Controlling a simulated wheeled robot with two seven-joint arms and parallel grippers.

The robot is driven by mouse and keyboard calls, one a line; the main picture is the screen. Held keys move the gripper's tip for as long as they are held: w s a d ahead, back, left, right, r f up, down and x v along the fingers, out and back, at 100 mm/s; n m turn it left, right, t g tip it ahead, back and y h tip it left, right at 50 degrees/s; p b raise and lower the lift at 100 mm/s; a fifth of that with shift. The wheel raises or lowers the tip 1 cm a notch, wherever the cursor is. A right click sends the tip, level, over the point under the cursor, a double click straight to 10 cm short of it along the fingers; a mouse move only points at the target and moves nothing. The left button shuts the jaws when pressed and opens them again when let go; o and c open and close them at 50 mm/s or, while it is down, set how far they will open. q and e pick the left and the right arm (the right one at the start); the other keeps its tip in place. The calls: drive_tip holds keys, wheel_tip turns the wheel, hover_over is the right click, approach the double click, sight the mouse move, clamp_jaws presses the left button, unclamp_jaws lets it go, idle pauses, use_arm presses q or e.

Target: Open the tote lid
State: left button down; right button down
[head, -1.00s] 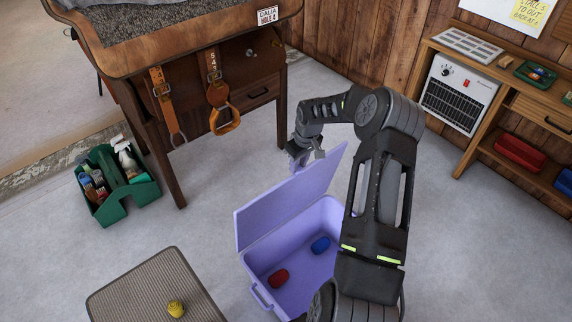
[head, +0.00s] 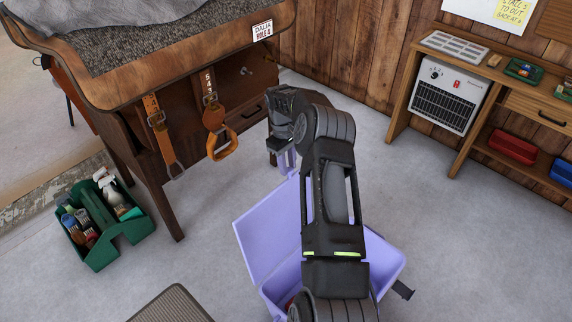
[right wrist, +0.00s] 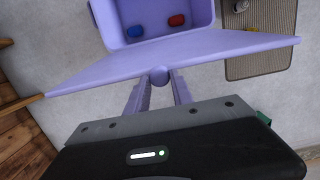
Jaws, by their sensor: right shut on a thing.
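The lavender tote (head: 388,268) stands on the floor with its lid (head: 262,236) swung up, so the tote is open. My right gripper (head: 288,165) is at the raised edge of the lid. In the right wrist view, my right gripper's fingers (right wrist: 159,88) are shut on a small round lavender knob (right wrist: 159,75) on the lid (right wrist: 215,62). A blue item (right wrist: 136,29) and a red item (right wrist: 176,20) lie inside the tote. In the head view my right arm hides most of the tote's inside. My left gripper is not in view.
A wooden table (head: 172,205) with hanging straps stands behind the lid at left. A green caddy (head: 125,235) sits on the floor beside it. A grey mat (head: 172,306) lies at front left. A wooden bench (head: 400,95) stands at right. The floor between is clear.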

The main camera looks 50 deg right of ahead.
drive_tip(key=c, duration=1.1)
unclamp_jaws()
drive_tip(key=shift+s+f, duration=0.1)
drive_tip(key=shift+f, duration=0.05)
wheel_tip(320, 180, up, 8)
drive_tip(key=w, duration=0.1)
drive_tip(key=shift+f+b, duration=0.15)
drive_tip(key=shift+b, duration=0.25)
drive_tip(key=shift+s, duration=0.1)
